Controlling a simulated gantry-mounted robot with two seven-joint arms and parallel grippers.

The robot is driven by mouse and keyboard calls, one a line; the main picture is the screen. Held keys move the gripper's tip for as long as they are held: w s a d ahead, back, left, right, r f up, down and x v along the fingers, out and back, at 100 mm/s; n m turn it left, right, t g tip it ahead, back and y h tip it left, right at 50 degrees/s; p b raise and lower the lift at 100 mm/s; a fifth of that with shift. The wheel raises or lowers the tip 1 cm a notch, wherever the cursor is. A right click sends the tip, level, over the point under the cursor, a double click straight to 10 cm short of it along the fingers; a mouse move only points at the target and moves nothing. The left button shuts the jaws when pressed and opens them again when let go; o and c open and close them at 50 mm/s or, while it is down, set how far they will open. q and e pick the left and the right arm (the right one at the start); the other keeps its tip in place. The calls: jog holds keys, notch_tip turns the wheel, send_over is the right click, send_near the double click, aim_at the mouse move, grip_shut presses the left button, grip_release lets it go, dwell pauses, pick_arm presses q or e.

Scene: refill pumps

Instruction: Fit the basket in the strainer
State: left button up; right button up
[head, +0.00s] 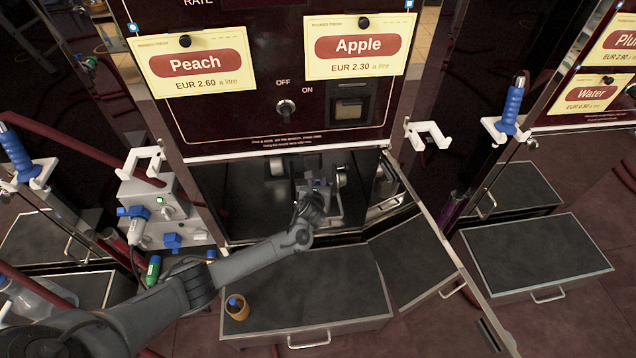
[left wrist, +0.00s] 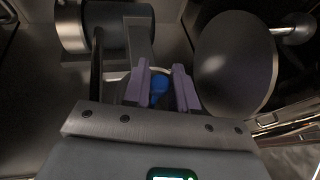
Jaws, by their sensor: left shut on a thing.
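My left arm reaches from the lower left into the open cabinet bay under the Peach and Apple panel. My left gripper (head: 318,188) is deep in that bay. In the left wrist view its two purple fingers (left wrist: 160,88) are closed on a blue knob (left wrist: 158,86), which I take to be the basket's grip. A pale curved rim shows just behind the knob, perhaps the strainer's mouth. The basket's body is hidden below the fingers, so I cannot tell whether it sits inside the strainer. My right gripper is not in view.
A grey cylinder (left wrist: 100,30) and a round metal disc (left wrist: 235,62) flank the fingers. The cabinet door (head: 432,235) hangs open on the right. A small amber pot with a blue top (head: 237,308) stands on the dark drawer top (head: 300,290), which has free room.

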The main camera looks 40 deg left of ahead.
pick_arm(q)
jog(key=shift+f+b, duration=0.35)
jog(key=shift+f, duration=0.35)
jog(key=o, duration=0.9)
jog(key=shift+s+d+r+p, duration=0.1)
jog(key=shift+s+r+p, duration=0.1)
jog(key=shift+p, duration=0.15)
jog(key=p+v, duration=0.6)
jog(key=v, duration=0.4)
jog(key=shift+s+p, duration=0.2)
jog(key=shift+p, duration=0.15)
